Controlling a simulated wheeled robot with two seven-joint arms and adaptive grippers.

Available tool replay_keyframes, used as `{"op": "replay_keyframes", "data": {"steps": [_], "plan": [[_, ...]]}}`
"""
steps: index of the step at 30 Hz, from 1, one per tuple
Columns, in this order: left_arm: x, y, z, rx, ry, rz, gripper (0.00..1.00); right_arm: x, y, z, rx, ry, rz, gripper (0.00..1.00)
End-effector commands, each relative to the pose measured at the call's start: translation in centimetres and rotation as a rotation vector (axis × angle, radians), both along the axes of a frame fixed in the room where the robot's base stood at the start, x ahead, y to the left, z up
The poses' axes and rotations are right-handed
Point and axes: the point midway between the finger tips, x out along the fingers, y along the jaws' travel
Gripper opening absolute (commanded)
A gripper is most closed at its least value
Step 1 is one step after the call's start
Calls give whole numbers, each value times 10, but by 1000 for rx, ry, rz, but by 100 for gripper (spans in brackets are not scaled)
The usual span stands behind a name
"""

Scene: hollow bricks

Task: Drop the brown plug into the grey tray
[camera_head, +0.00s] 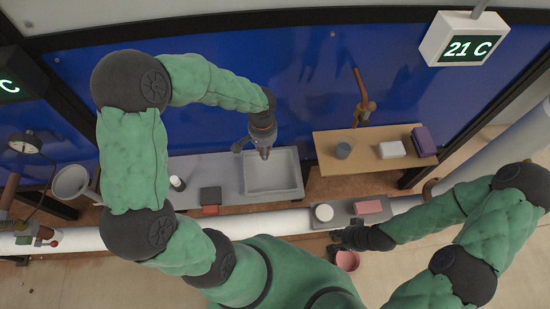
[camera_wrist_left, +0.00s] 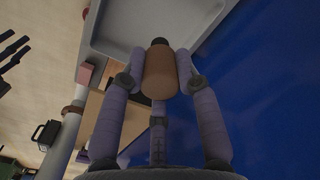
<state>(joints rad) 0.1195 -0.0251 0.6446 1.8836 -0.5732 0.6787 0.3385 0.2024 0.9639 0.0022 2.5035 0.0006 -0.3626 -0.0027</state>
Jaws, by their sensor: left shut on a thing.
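The brown plug (camera_wrist_left: 160,75) has a dark end and sits between the fingers of my left gripper (camera_wrist_left: 158,85), which is shut on it. In the head view my left gripper (camera_head: 264,150) hangs down over the far part of the grey tray (camera_head: 284,180); the plug is hard to make out there. The grey tray is shallow and rectangular, and its inside looks empty. It also shows at the top of the left wrist view (camera_wrist_left: 118,25), beyond the plug. My right gripper (camera_head: 340,240) is low at the right, near a pink cup; its fingers are too dark to read.
The tray stands on a grey bench (camera_head: 225,172) with a dark red-sided block (camera_head: 210,197) and a small white-topped jar (camera_head: 177,183). A wooden shelf (camera_head: 350,163) at right holds a grey cup, a white block and a purple block. The pink cup (camera_head: 347,261) is below.

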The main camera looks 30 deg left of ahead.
Motion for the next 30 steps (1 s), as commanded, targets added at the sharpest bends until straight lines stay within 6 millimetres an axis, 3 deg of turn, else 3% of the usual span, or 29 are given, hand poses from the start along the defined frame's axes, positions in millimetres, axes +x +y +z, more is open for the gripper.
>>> {"op": "replay_keyframes", "data": {"steps": [8, 19, 30], "plan": [[0, 0, -16, 0, 1, 0, 1, 0, 0, -12, 0, 1, 0, 40], [0, 0, -55, 0, 1, 0, 1, 0, 0, -41, 0, 0, 0, 40], [0, 0, -60, 0, 0, 0, 1, 0, 0, -44, 0, 0, 0, 40]]}}
